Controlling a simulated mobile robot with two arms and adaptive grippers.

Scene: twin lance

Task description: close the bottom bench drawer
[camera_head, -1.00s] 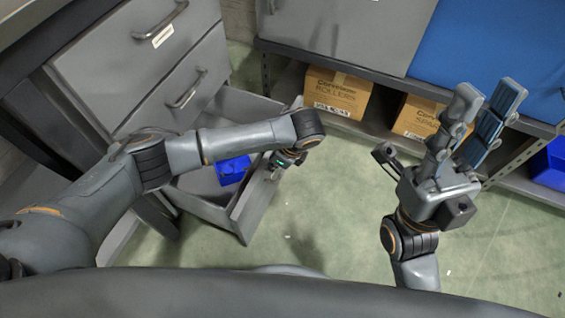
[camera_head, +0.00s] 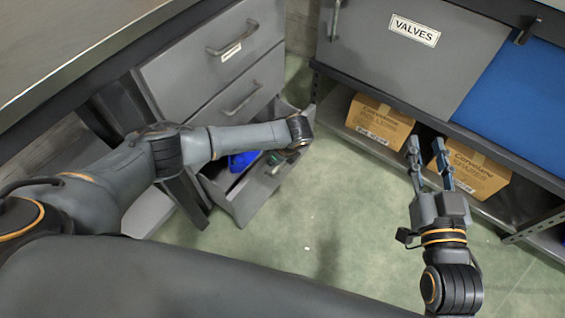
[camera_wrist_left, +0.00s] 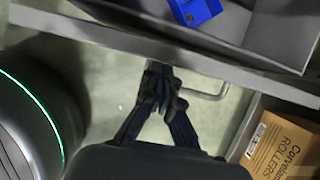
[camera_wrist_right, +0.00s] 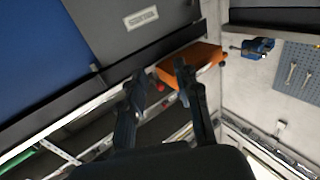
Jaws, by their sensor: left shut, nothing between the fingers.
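The bottom bench drawer (camera_head: 262,196) is partly open below two shut drawers in the head view, with a blue bin (camera_head: 238,161) inside. The bin also shows in the left wrist view (camera_wrist_left: 195,11). My left gripper (camera_head: 273,168) is at the outer side of the drawer front, partly hidden by its own wrist. In the left wrist view its fingers (camera_wrist_left: 163,76) are shut and empty, with tips at the drawer front beside the bar handle (camera_wrist_left: 208,95); contact is unclear. My right gripper (camera_head: 427,150) is open and empty, away from the drawer.
A shelf unit on the right has a grey VALVES door (camera_head: 414,45), a blue panel (camera_head: 515,95) and cardboard boxes (camera_head: 377,125) on its low shelf. The bench top (camera_head: 75,70) is at upper left. Green floor (camera_head: 335,205) between drawer and shelf is clear.

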